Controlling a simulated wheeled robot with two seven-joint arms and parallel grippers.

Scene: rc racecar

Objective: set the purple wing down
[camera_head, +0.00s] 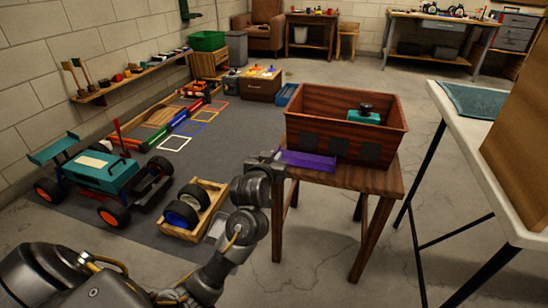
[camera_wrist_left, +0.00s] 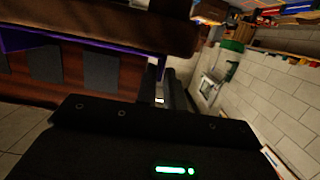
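The purple wing (camera_head: 308,161) is a flat strip at the front left edge of the small wooden table, close in front of the wooden crate. My left gripper (camera_head: 273,160) is at the wing's left end and seems to touch it. In the left wrist view the purple wing (camera_wrist_left: 75,40) shows as a thin strip between the wood edge and the crate side. The fingertips are dark there, so their grip on the wing is unclear. I cannot tell whether the wing rests on the table or hangs just above it. My right gripper is out of view.
The wooden crate (camera_head: 365,100) takes up most of the small table (camera_head: 375,181) and holds a teal part (camera_head: 363,117). On the left, a teal racecar (camera_head: 105,172) and a wooden tray with wheels (camera_head: 207,225) stand on the grey mat. A white table (camera_head: 530,205) stands at right.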

